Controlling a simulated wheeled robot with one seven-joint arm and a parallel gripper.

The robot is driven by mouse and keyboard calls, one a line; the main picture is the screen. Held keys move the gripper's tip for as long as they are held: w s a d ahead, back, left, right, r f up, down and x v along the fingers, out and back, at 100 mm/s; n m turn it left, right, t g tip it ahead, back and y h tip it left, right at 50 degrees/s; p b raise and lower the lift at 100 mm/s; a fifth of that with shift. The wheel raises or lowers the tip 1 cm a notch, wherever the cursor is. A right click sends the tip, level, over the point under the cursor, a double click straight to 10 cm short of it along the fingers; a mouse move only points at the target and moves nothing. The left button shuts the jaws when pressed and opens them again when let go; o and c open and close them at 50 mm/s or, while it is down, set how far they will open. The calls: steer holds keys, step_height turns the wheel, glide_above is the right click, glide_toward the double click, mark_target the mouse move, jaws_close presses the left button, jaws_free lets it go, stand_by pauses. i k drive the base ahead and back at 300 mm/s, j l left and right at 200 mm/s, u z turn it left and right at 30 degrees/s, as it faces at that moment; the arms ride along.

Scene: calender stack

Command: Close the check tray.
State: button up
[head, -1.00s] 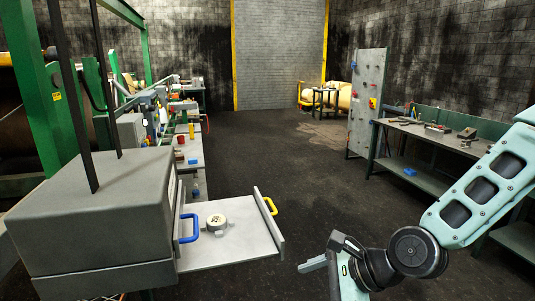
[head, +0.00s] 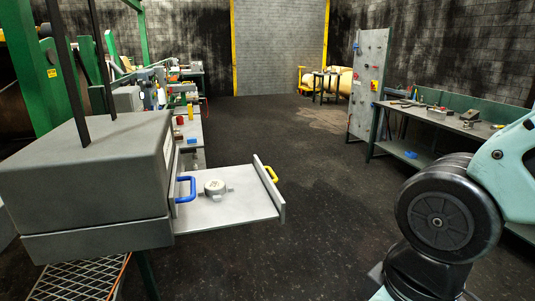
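The check tray (head: 235,213) is a flat grey tray slid out to the right from a grey box-shaped housing (head: 85,185) at the left. A round light-grey piece with small lugs (head: 215,187) lies on it. A blue handle (head: 186,189) stands at the housing side, and a yellow handle (head: 271,174) is on the tray's raised outer end plate (head: 268,190). My arm fills the lower right, apart from the tray. My gripper is out of the picture.
A workbench with tools (head: 440,119) stands at the right, beside an upright grey panel (head: 369,85). A narrow bench with small items (head: 189,133) runs behind the housing. Dark floor (head: 320,200) is open between the tray and my arm.

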mark_target(252, 196)
steer(key=l+u, duration=0.1)
steer(key=u, duration=0.35)
steer(key=l+u, duration=0.15)
steer(key=u, duration=0.25)
steer(key=l+u, duration=0.35)
steer(key=l, duration=0.3)
steer(key=l+u, duration=0.3)
steer(key=l, duration=0.7)
steer(key=k+l, duration=0.1)
steer(key=l, duration=0.3)
